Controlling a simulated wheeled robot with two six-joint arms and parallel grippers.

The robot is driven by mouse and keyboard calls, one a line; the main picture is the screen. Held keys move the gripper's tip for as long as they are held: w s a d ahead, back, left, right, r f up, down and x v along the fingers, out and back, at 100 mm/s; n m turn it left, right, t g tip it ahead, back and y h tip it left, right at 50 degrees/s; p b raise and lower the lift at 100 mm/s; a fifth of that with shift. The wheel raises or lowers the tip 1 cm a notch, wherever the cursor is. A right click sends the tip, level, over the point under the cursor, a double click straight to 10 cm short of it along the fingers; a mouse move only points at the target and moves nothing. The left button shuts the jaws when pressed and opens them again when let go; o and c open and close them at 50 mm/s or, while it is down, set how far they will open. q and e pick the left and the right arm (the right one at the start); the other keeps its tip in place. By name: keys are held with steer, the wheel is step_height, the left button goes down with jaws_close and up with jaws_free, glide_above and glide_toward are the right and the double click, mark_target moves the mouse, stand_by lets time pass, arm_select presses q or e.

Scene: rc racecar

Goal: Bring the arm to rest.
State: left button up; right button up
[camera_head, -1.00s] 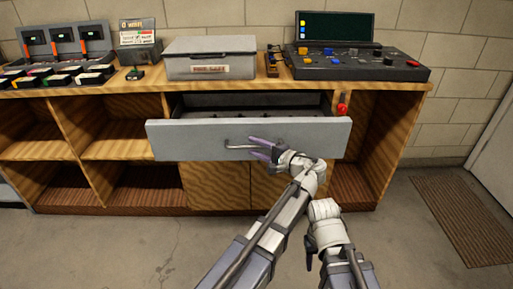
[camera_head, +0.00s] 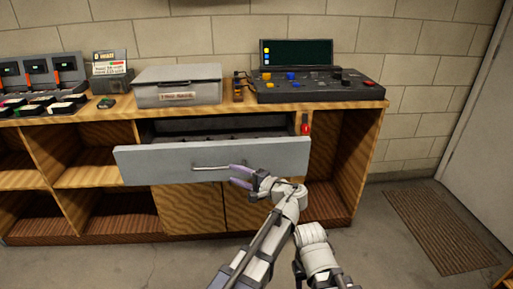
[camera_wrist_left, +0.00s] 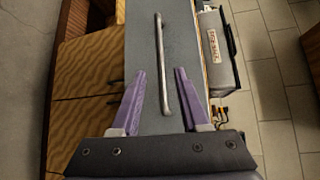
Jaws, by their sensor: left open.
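My left gripper (camera_head: 240,176) is open and empty, with two purple fingers, in front of the pulled-out grey drawer (camera_head: 140,166). Its fingertips are by the right end of the drawer's metal handle (camera_head: 210,168). In the left wrist view the gripper (camera_wrist_left: 160,72) has its fingers spread on either side of the handle (camera_wrist_left: 161,50) in the picture, touching neither side of it. The drawer front (camera_wrist_left: 140,40) fills the middle there. My right gripper cannot be made out; only a white arm part shows at the lower middle of the head view.
The wooden workbench (camera_head: 125,112) carries a grey case (camera_head: 178,84), a control console (camera_head: 320,90) and chargers (camera_head: 40,72). A red object (camera_head: 305,124) is near the drawer's right end. A brown mat (camera_head: 440,230) lies on open floor at right.

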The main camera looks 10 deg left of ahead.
arm_select(q)
steer(key=s+a+f+n+g+h, duration=0.3)
steer(key=s+f+n+g+h, duration=0.25)
steer(key=s+f+h, duration=0.65)
steer(key=s+d+f+m+g+h, duration=0.1)
steer(key=s+d+f, duration=0.2)
steer(key=s+d, duration=0.4)
steer(key=s+d+f+m+g, duration=0.1)
steer(key=s+d+f, duration=0.3)
steer(key=d, duration=0.5)
step_height(320, 180, up, 28)
steer(key=p, duration=2.8)
steer(key=shift+s+d+r, duration=0.2)
steer(key=shift+s+r, duration=0.05)
